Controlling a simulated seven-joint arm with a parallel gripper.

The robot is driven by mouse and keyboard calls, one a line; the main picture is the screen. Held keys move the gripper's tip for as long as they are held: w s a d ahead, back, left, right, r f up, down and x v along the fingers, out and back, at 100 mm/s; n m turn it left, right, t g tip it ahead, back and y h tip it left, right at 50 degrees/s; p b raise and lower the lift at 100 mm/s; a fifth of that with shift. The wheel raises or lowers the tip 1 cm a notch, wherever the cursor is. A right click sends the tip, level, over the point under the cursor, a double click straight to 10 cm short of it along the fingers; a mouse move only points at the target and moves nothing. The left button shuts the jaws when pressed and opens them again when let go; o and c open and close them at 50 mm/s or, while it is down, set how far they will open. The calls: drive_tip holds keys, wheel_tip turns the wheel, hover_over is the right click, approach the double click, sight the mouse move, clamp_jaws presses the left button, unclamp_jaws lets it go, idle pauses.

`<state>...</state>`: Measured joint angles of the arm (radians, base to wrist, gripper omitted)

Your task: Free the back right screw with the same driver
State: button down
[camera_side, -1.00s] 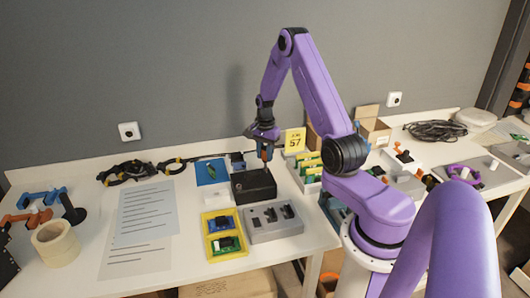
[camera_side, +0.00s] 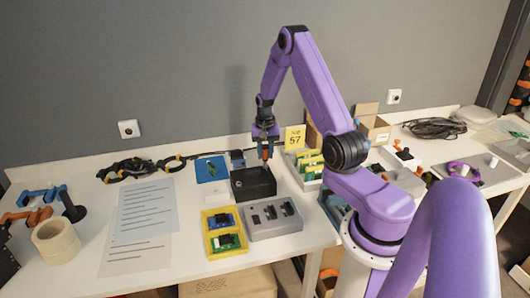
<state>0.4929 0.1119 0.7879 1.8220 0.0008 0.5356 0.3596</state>
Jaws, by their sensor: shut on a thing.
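A black box (camera_side: 253,186) sits on the white table, below my gripper. My gripper (camera_side: 265,143) points straight down over the back right part of the box. It is shut on a driver (camera_side: 265,154) with an orange-brown handle, held upright. The driver's tip is at or just above the box top; I cannot tell whether it touches. The screws are too small to make out in this view.
A grey tray (camera_side: 290,231) with dark parts stands in front of the box. A yellow tray (camera_side: 207,240) holds a blue and a green board. A blue mat (camera_side: 222,165) lies behind left, and a yellow sign (camera_side: 295,138) stands behind right. Printed sheets (camera_side: 117,236) lie left.

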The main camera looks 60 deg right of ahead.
drive_tip(key=n, duration=0.5)
drive_tip(key=shift+d+n, duration=0.15)
drive_tip(key=shift+n, duration=0.15)
drive_tip(key=n, duration=0.6)
drive_tip(key=shift+s+m, duration=0.1)
drive_tip(key=shift+m, duration=0.7)
drive_tip(key=shift+r, duration=0.1)
drive_tip(key=shift+r, duration=2.2)
